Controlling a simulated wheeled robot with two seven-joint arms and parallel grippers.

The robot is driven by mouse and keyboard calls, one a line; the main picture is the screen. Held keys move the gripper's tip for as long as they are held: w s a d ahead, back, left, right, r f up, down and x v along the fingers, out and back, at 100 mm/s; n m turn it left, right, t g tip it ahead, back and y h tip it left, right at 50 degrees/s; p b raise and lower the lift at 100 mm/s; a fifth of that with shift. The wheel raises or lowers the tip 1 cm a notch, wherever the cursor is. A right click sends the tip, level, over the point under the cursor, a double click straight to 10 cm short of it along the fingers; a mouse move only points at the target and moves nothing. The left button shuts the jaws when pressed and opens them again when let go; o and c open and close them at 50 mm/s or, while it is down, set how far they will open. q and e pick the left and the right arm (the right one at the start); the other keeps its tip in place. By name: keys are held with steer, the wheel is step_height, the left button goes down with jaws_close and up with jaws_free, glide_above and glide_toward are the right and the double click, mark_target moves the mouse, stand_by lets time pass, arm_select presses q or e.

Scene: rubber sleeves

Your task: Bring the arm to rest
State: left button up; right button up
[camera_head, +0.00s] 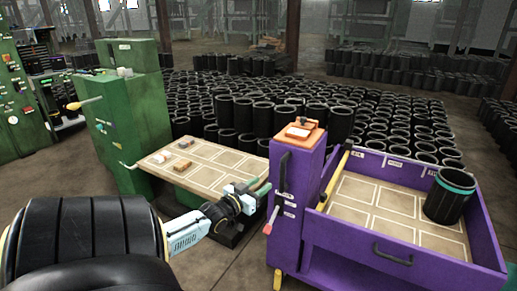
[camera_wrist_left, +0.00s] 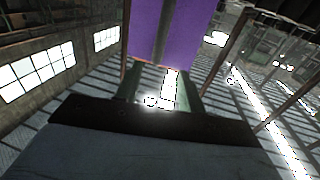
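My left arm comes in from the left in the head view. Its gripper (camera_head: 257,188) is over the right end of the tan-topped table, just left of the purple post of the cart. In the left wrist view the two green fingers of the left gripper (camera_wrist_left: 163,88) stand apart with nothing between them. A black rubber sleeve (camera_head: 446,203) with a teal band near its top stands upright in the right part of the purple cart (camera_head: 440,247), away from the left gripper. My right gripper is not in view.
The tan-topped table (camera_head: 203,166) carries a few small blocks near its far left. An orange holder (camera_head: 300,132) tops the purple post. Green cabinets (camera_head: 128,125) stand at left, and many black sleeves (camera_head: 385,125) fill the floor behind. Bare floor shows between table and cart.

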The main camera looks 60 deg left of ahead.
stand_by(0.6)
